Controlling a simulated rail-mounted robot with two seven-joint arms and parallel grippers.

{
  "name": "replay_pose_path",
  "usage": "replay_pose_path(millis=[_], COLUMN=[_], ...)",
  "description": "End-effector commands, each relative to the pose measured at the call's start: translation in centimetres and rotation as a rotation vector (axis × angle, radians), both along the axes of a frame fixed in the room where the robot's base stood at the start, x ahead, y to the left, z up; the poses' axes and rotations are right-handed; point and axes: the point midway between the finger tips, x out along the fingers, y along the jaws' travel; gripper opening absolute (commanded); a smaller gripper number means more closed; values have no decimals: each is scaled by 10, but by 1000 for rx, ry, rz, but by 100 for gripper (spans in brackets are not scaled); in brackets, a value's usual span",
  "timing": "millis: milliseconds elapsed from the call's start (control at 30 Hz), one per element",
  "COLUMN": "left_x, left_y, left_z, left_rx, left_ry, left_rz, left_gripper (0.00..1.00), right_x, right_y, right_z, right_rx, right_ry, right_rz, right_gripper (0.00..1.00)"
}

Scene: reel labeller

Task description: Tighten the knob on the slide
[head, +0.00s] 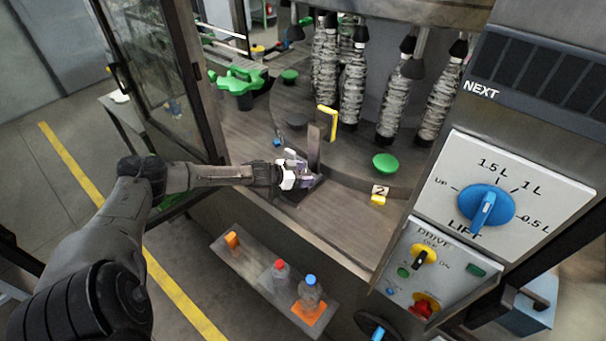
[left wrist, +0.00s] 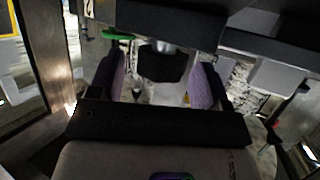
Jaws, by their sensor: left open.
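My left gripper (head: 296,172) is at the front edge of the machine table, beside a dark upright post (head: 314,147) on a low base that looks like the slide. In the left wrist view, the purple-padded fingers (left wrist: 155,82) stand apart. A black blocky part (left wrist: 165,63), which may be the knob, shows in the gap between them, with clear space on both sides. I cannot tell how far it reaches into the gap. In the head view, the gripper hides the knob. My right gripper is not in view.
A green disc (head: 385,163) and a yellow marker "2" (head: 379,195) lie to the right. Bottles (head: 353,90) hang behind. A shelf (head: 250,277) with bottles is below.

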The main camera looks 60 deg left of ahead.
Motion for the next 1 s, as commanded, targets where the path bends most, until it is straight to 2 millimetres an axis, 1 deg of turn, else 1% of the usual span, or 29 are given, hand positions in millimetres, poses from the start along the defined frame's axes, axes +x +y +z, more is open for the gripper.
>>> replay_pose_path(millis=[233,267,767,1000], left_x=[0,0,0,1], left_y=[0,0,0,1], left_z=[0,0,0,0], left_rx=[0,0,0,4], left_ry=[0,0,0,-1], left_rz=[0,0,0,-20], left_gripper=[71,69,22,22], right_x=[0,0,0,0], right_y=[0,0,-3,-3], right_z=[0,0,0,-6], right_rx=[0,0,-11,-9], right_ry=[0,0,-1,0], right_rz=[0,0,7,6], right_gripper=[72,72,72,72])
